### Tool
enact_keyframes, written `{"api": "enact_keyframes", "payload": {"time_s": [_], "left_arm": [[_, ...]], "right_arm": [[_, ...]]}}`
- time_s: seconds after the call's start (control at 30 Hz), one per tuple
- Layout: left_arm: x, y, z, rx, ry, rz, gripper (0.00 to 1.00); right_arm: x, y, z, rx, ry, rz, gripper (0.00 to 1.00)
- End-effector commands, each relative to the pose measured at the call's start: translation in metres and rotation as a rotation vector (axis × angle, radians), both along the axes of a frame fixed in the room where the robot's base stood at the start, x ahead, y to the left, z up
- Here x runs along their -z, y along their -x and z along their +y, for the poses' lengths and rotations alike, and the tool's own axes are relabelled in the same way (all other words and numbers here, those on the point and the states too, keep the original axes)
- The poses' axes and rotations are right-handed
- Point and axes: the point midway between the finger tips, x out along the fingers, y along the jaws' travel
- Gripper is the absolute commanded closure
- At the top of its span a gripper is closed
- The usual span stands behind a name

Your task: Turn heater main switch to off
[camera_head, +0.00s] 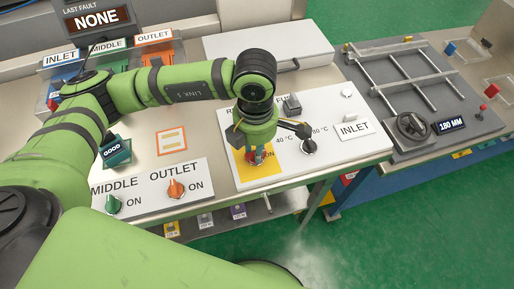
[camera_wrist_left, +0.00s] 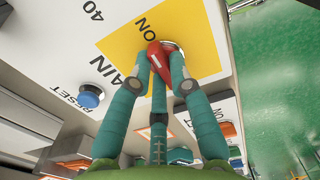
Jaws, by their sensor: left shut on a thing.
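The heater main switch is a red knob on a yellow plate (camera_wrist_left: 203,26) marked "MAIN" and "ON". In the left wrist view the red knob (camera_wrist_left: 154,56) sits between the fingers of my left gripper (camera_wrist_left: 157,84), which is shut on it. In the head view the gripper (camera_head: 252,152) points down onto the yellow plate (camera_head: 241,168) and hides most of the knob. The "ON" label shows close beside the knob. The knob's exact pointing direction is hard to tell. My right gripper is not in view.
On the same white panel are a black lever dial (camera_head: 308,146) with temperature marks and a grey switch (camera_head: 292,105). Left of it are an orange outlet knob (camera_head: 176,188) and a green middle knob (camera_head: 113,204). A blue reset button (camera_wrist_left: 90,96) shows in the wrist view.

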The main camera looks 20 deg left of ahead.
Motion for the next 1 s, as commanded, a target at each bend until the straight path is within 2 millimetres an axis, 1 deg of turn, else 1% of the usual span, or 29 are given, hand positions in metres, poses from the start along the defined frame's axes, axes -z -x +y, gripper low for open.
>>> {"api": "enact_keyframes", "payload": {"time_s": [0.03,0.2,0.4,0.5,0.83,1.0], "left_arm": [[0.003,0.006,-0.001,0.011,-0.001,0.019,1.00],[0.004,0.006,-0.001,-0.001,-0.001,0.020,1.00],[0.006,0.007,-0.001,-0.158,-0.002,0.020,1.00],[0.006,0.007,0.000,-0.219,-0.003,0.021,1.00],[0.005,0.007,0.000,-0.243,-0.003,0.021,1.00],[0.007,0.007,0.001,-0.380,-0.005,0.020,1.00]], "right_arm": [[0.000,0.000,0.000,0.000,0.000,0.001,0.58],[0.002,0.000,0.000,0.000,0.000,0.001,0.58],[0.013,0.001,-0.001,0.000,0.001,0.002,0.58],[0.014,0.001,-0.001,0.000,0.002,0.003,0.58],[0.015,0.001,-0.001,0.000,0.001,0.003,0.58],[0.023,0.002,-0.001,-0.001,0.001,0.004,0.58]]}}
